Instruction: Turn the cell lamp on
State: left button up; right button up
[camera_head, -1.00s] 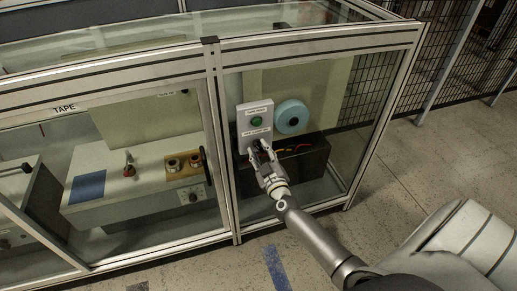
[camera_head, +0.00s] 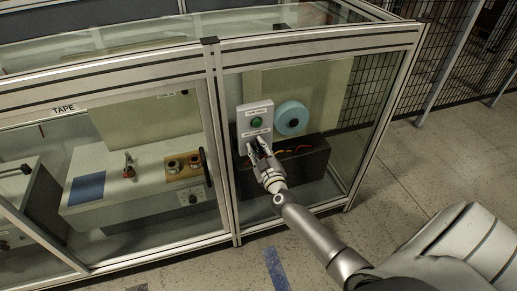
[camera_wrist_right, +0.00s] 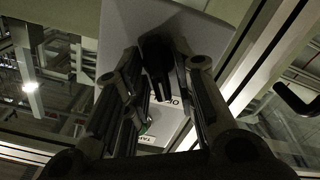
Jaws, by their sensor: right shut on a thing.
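My right gripper (camera_head: 256,143) is at the lower part of the box, below the lower label. In the right wrist view, the fingers of my right gripper (camera_wrist_right: 162,95) are closed on a black knob (camera_wrist_right: 157,52) on the box face. Part of a label with letters shows behind the fingers. The fingers hide the knob in the head view. The cell lamp cannot be made out. My left gripper is not in view.
The cell's aluminium frame and glass surround the box. Open floor (camera_head: 430,150) lies to the right, before a mesh fence.

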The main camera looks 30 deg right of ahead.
jog(key=shift+m, duration=0.3)
jog(key=m+p, duration=0.1)
jog(key=m, duration=0.4)
jog(key=shift+d, duration=0.15)
jog(key=m, duration=0.6)
jog(key=shift+s+d+b, duration=0.1)
jog(key=shift+b, duration=0.2)
jog(key=shift+m, duration=0.3)
jog(key=o, duration=0.7)
jog(key=v, duration=1.2)
